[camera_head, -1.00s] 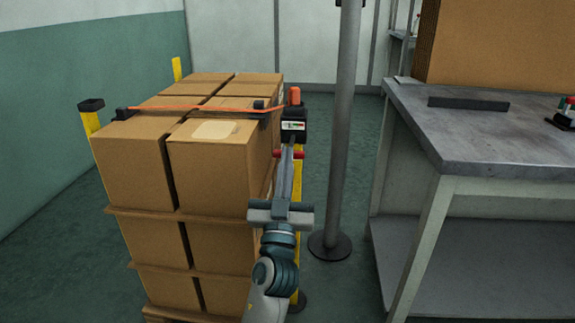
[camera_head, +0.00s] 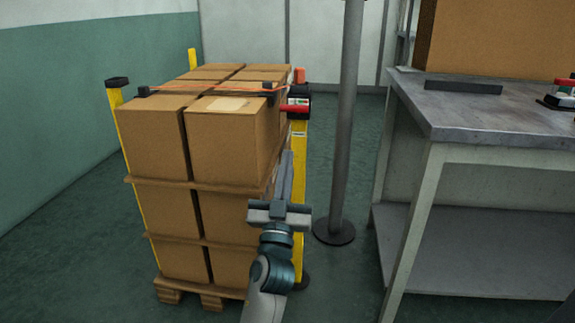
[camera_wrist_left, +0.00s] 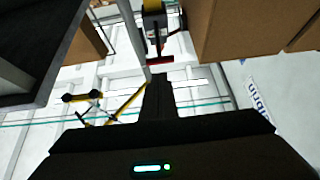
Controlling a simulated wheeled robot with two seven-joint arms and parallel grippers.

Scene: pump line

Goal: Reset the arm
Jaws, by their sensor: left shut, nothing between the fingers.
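My left gripper (camera_head: 287,158) is shut and empty. It points forward beside the right face of a stack of cardboard boxes (camera_head: 226,140), below a small black unit with a red bar (camera_head: 297,108) on a yellow post (camera_head: 299,150). In the left wrist view the shut fingers (camera_wrist_left: 159,84) point towards the red bar (camera_wrist_left: 160,60) and the black unit, with a gap between. An orange band (camera_head: 215,88) runs across the top of the stack. My right gripper is not in view.
A grey pole on a round base (camera_head: 335,230) stands right of my left arm. A grey workbench (camera_head: 475,118) is further right, with a large brown box (camera_head: 500,40) on it. The boxes stand on a wooden pallet (camera_head: 205,293). Open floor lies between pole and bench.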

